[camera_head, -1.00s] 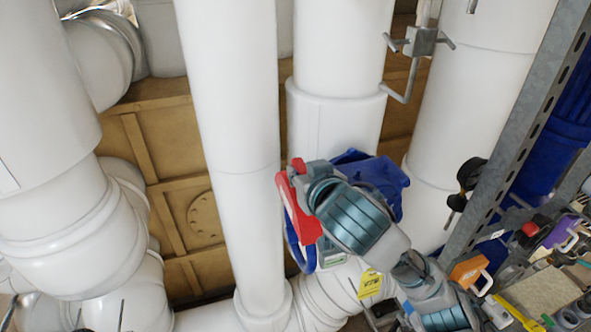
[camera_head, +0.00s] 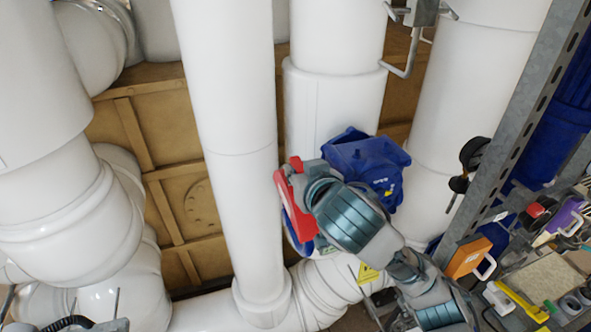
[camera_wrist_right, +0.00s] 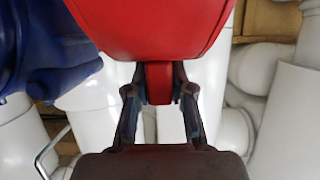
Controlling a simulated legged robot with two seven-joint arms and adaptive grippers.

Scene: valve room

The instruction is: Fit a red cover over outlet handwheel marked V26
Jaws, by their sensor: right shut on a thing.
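My right gripper (camera_head: 303,190) is shut on a red cover (camera_head: 291,204) beside a blue valve body (camera_head: 360,158). The right wrist view shows both fingers of the gripper (camera_wrist_right: 160,90) pinching a tab under the broad red cover (camera_wrist_right: 150,25). In the head view, a blue rim (camera_head: 293,233), probably the handwheel, shows just below and left of the cover. The cover and my arm hide most of it, so I cannot tell whether they touch. A yellow tag (camera_head: 368,273) hangs below my arm; its marking is not readable.
White pipes (camera_head: 235,120) stand left of and behind the valve. A grey perforated steel post (camera_head: 515,130) and a shelf with tools and an orange case (camera_head: 468,257) stand close on the right of my arm.

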